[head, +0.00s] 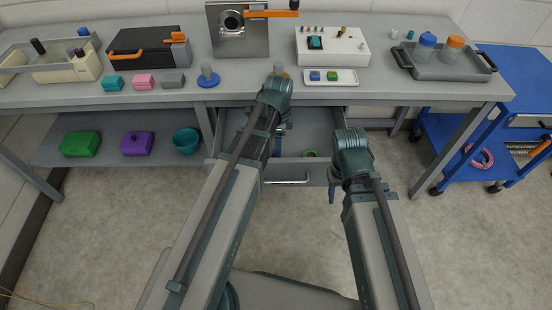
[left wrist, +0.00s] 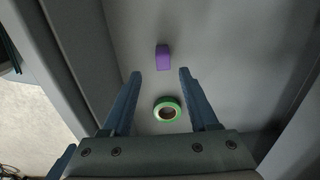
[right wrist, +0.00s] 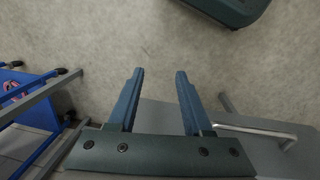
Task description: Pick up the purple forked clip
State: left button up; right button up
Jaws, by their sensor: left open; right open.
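A small purple piece, which looks like the purple forked clip (left wrist: 162,57), lies on the grey floor of the open drawer (head: 325,135). Its fork cannot be made out. My left gripper (left wrist: 160,85) is open and empty above the drawer. The clip shows just beyond and between its fingertips, apart from them. In the head view my left arm seems to hide the clip. My right gripper (right wrist: 160,85) is open and empty, over the floor in front of the drawer.
A green tape ring (left wrist: 167,109) lies in the drawer near the clip, showing between my left fingers. The drawer's handle (head: 287,182) faces me. The workbench (head: 240,92) top is above the drawer. A blue cart (head: 500,95) stands at right.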

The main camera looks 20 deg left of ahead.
pick_arm(q)
jog(key=f+b, duration=0.5)
jog(key=shift+w+a+f, duration=0.15)
jog(key=shift+a, duration=0.25)
grip_shut()
